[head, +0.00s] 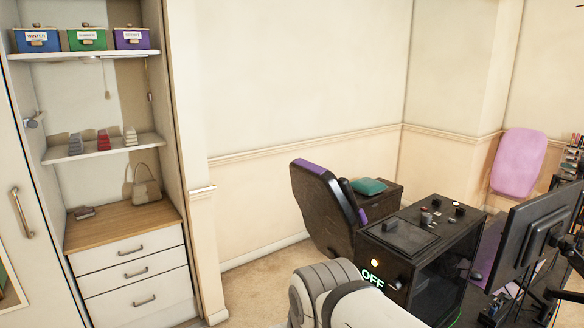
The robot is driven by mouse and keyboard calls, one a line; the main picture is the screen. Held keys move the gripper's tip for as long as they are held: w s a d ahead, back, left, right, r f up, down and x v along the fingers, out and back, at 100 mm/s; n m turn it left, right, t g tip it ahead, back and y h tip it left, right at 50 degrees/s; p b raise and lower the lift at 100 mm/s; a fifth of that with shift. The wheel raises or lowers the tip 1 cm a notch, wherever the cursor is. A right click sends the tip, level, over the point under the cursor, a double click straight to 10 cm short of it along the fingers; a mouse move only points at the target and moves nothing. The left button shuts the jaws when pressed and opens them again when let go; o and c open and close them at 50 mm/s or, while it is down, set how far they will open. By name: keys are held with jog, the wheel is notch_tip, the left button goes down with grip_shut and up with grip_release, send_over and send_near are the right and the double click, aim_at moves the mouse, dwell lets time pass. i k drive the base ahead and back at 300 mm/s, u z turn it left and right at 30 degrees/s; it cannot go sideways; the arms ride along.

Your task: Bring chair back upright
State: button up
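A black chair (318,210) with purple trim stands behind the dark cabinet in the middle right of the head view. Its backrest leans over to the left, with the top edge up and left. Its seat and base are mostly hidden behind the cabinet and my arm. A part of my own grey and white arm shows at the bottom centre, in front of the chair and cabinet. My gripper is not in view.
The dark cabinet (405,235) has small items on top and a lit "OFF" sign. A black monitor (535,245) stands at the right. A pink rounded panel (518,162) is near the right wall. A shelf unit with drawers (135,272) is at the left. Bare carpet (250,285) lies between.

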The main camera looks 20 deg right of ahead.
aim_at(332, 215)
jog(key=i, duration=2.9)
jog(key=z, duration=2.65)
jog(key=i, duration=0.45)
jog(key=u, duration=1.9)
